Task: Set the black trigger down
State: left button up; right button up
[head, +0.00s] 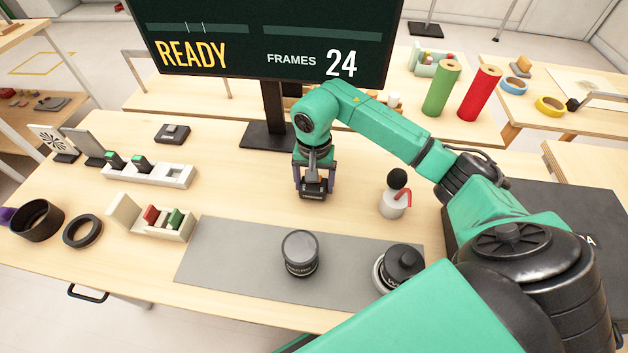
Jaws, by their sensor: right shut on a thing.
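My right gripper (314,182) points down over the wooden table (240,185), behind the grey mat. It is shut on a small dark block, which I take to be the black trigger (313,190). The fingers stand on either side of it and cover part of it. The trigger is at or just above the tabletop; I cannot tell whether it touches. My left gripper is not in view.
A lens (300,254) and a black-topped round item (402,265) stand on the grey mat (225,250). A blower bottle (394,198) stands right of the gripper. A monitor (265,40) rises behind. A black box (172,133) lies left, with clear wood between.

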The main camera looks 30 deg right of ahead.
jog(key=o, duration=1.1)
jog(key=shift+f, duration=0.15)
jog(key=shift+o, duration=1.3)
jog(key=shift+r, duration=0.25)
jog(key=shift+w+r, duration=0.1)
jog(key=shift+r, duration=0.15)
notch_tip(320, 180, up, 11)
jog(key=b, duration=0.1)
jog(key=shift+r, duration=0.2)
